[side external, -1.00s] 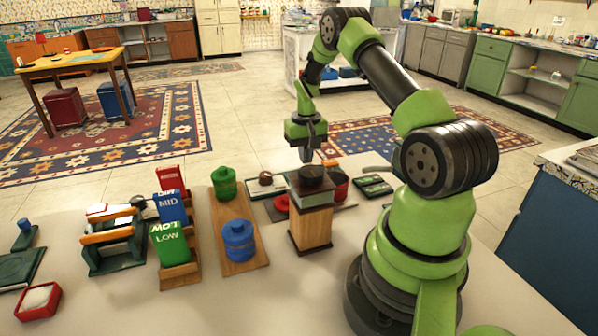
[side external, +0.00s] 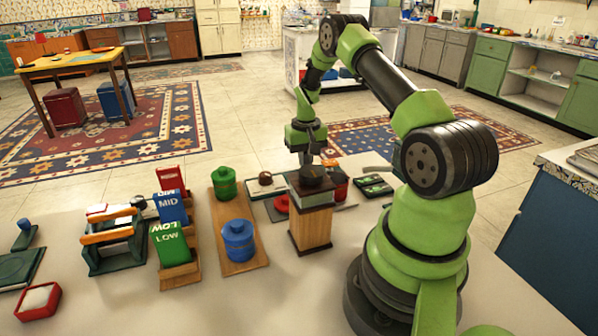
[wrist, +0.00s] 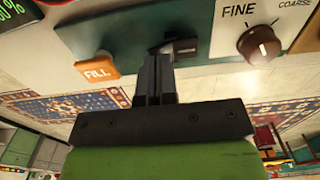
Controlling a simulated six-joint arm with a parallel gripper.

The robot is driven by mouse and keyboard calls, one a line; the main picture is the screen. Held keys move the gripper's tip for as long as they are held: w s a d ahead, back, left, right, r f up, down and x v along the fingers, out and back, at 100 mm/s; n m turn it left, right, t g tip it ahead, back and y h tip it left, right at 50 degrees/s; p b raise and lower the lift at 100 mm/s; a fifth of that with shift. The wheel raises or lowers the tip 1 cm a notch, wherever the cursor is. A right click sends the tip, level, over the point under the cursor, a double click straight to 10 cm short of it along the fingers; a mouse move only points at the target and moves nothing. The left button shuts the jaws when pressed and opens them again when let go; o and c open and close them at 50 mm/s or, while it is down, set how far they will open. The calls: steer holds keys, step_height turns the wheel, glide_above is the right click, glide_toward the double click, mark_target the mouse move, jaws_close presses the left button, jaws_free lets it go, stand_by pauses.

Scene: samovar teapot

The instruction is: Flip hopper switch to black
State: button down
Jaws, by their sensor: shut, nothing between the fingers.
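In the wrist view, a small dark switch (wrist: 165,46) sits on a teal panel (wrist: 118,40). A black patch (wrist: 185,48) lies at its right side. My gripper (wrist: 154,60) is shut and empty, its fingertips right at the switch; I cannot tell whether they touch it. The fingers cover part of the switch, so its tilt is unclear. In the side view my gripper (side external: 306,160) points down just behind a wooden box with a dark round top (side external: 316,176); the switch cannot be made out there.
An orange FILL button (wrist: 96,69) and a brown FINE/COARSE knob (wrist: 259,44) flank the switch. Green (side external: 224,183) and blue (side external: 239,240) canisters stand left of the box. LOW and MID blocks (side external: 170,240) stand farther left.

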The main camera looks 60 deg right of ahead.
steer(key=shift+f, duration=0.55)
steer(key=shift+r, duration=3.55)
